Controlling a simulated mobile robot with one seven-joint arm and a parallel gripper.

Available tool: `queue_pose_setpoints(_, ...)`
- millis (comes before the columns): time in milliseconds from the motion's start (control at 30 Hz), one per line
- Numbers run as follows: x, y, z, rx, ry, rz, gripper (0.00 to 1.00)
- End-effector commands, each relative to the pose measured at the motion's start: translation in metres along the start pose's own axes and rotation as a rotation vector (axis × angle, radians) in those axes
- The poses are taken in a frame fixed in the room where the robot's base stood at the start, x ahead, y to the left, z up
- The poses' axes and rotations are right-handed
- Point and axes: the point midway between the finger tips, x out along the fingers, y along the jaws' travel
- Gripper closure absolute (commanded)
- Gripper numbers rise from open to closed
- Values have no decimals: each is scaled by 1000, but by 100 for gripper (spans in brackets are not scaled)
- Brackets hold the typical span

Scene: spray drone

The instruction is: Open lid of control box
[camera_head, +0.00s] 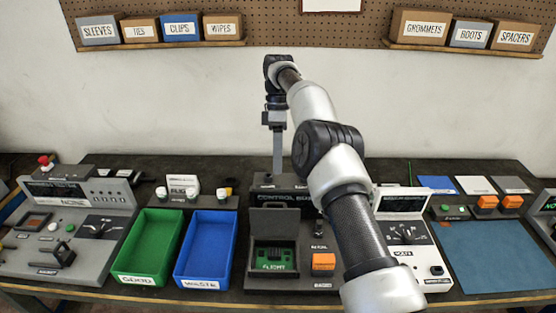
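The dark control box (322,283), with a "CONTROL BOX" sign along its back, stands at the middle of the bench. Its dark grey lid (273,221) appears raised upright at the back of its left compartment. A green board (277,254) shows in that compartment, above a "FLIGHT" label. My gripper (278,172) points down above and behind the lid, near the sign, and looks apart from the lid. Its fingers appear as one narrow grey strip, so I cannot tell whether they are open or shut. My arm hides part of the box's right side.
A green bin (118,267) and a blue bin (234,257) stand left of the box. An orange block (324,261) sits on the box's right part. A white tester (431,258) is to the right, then a blue mat (490,257). A grey console (90,250) is far left.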

Motion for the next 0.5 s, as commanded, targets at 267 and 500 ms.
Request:
queue_pose_setpoints(267,1,1,-5,61,-6,24,100)
queue_pose_setpoints(500,3,-1,-25,505,13,180,100)
